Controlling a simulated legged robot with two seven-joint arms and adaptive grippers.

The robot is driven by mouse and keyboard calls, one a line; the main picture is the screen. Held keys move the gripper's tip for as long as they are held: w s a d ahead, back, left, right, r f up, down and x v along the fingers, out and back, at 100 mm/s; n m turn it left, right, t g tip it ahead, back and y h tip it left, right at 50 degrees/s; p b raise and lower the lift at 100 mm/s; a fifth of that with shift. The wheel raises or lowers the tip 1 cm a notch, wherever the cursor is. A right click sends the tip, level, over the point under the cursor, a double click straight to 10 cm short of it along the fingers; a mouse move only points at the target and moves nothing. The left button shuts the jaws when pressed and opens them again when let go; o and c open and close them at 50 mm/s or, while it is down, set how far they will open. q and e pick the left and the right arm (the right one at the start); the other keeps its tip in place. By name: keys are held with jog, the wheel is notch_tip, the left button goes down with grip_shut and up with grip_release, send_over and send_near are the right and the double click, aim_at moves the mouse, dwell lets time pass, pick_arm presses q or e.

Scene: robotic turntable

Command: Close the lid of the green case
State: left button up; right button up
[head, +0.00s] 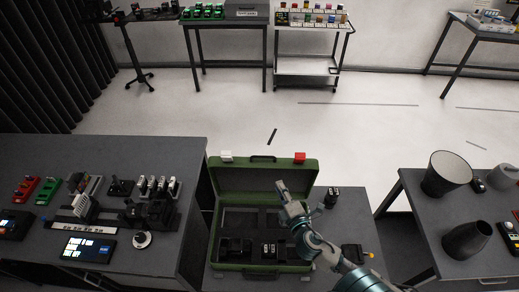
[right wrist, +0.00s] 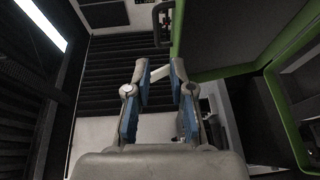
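The green case (head: 309,188) stands on the middle table with its lid (head: 240,180) open and tilted up at the back. Its dark interior shows black items, including a black block (head: 268,249). My right gripper (head: 281,187) reaches in from the lower right, over the case and in front of the raised lid. In the right wrist view its two blue-padded fingers (right wrist: 161,70) are apart, with nothing clearly held between them. Green-edged case parts (right wrist: 290,120) fill the right side of that view. Whether the fingers touch the lid is unclear. My left gripper is not in view.
A white piece (head: 226,156) and a red piece (head: 299,157) sit at the lid's top edge. Small black items lie right of the case. The left table (head: 150,150) holds several devices; the right table holds a grey lampshade-like cone (head: 446,173).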

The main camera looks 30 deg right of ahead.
jog(key=p, duration=0.2)
send_near(261, 157)
jog(key=w, duration=0.4)
jog(key=w+d, duration=0.1)
jog(key=w, duration=0.1)
jog(key=w+d+f, duration=0.1)
jog(key=w+d, duration=0.1)
jog(key=w, duration=0.1)
jog(key=shift+w+f, duration=0.15)
jog(key=shift+w, duration=0.25)
jog(key=shift+w+a, duration=0.1)
jog(key=shift+w, duration=0.1)
jog(key=shift+a, duration=0.5)
jog(key=shift+c, duration=0.5)
grip_shut()
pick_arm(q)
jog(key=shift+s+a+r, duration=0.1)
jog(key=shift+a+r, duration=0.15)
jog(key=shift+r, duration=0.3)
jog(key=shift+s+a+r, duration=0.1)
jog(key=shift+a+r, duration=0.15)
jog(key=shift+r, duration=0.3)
